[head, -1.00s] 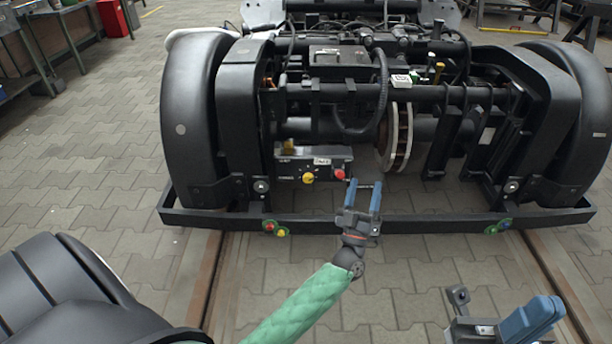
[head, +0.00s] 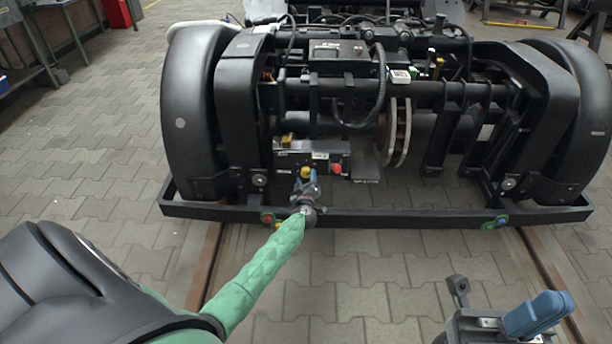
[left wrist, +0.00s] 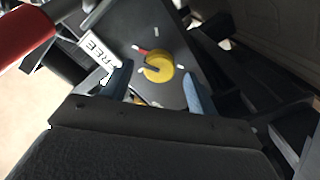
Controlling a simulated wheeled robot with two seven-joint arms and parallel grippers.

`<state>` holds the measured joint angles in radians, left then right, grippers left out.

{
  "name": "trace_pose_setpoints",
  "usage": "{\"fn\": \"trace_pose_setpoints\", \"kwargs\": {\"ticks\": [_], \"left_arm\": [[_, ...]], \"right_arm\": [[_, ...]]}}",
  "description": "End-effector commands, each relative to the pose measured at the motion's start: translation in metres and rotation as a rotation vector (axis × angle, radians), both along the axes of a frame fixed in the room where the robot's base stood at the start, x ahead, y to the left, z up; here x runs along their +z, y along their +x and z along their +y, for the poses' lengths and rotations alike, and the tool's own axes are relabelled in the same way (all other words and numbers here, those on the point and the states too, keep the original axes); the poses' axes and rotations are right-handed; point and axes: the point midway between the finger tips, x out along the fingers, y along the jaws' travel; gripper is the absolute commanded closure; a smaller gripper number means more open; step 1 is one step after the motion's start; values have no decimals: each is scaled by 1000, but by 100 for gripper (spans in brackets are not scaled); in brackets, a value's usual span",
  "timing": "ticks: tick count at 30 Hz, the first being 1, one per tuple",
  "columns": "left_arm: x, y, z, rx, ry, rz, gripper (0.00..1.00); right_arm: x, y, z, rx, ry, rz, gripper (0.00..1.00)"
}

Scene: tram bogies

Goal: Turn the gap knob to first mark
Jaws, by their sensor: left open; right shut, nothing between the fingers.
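The yellow round gap knob (head: 306,172) sits on the front of a dark control box on the bogie. In the left wrist view the knob (left wrist: 158,68) has a dark pointer bar, with a red mark and several white marks around it. My left gripper (head: 306,184) is open in front of the knob and partly covers it in the head view. In the left wrist view its blue fingers (left wrist: 160,86) are apart, one on each side of the knob; contact cannot be told. My right gripper (head: 537,314) is shut and empty at the lower right, away from the bogie.
A red knob (head: 337,169) is just right of the yellow one, under a white label (head: 320,155). The label (left wrist: 98,49) reads "FREE" in the wrist view. A black frame bar (head: 400,217) runs below the box. Paved floor (head: 380,280) in front is open.

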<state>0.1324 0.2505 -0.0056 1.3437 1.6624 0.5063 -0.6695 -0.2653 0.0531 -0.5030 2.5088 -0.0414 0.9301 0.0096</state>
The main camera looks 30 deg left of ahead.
Motion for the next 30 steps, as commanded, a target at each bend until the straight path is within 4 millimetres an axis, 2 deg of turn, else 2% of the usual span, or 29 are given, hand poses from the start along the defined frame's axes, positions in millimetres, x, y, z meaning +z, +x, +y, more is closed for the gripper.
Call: {"fn": "trace_pose_setpoints", "kwargs": {"ticks": [3,9,20,27,30], "left_arm": [[-2,15,9,0,1,-1,41],[-1,30,18,0,1,-1,41],[1,34,20,0,1,-1,41],[0,34,20,0,1,-1,85],[0,34,20,0,0,-2,85]], "right_arm": [[-9,0,2,3,-11,-3,100],[-14,1,4,-2,-36,-5,100],[-14,2,4,-5,-35,0,100],[-17,1,4,-5,-32,10,100],[-17,1,4,-6,-32,10,100]]}}
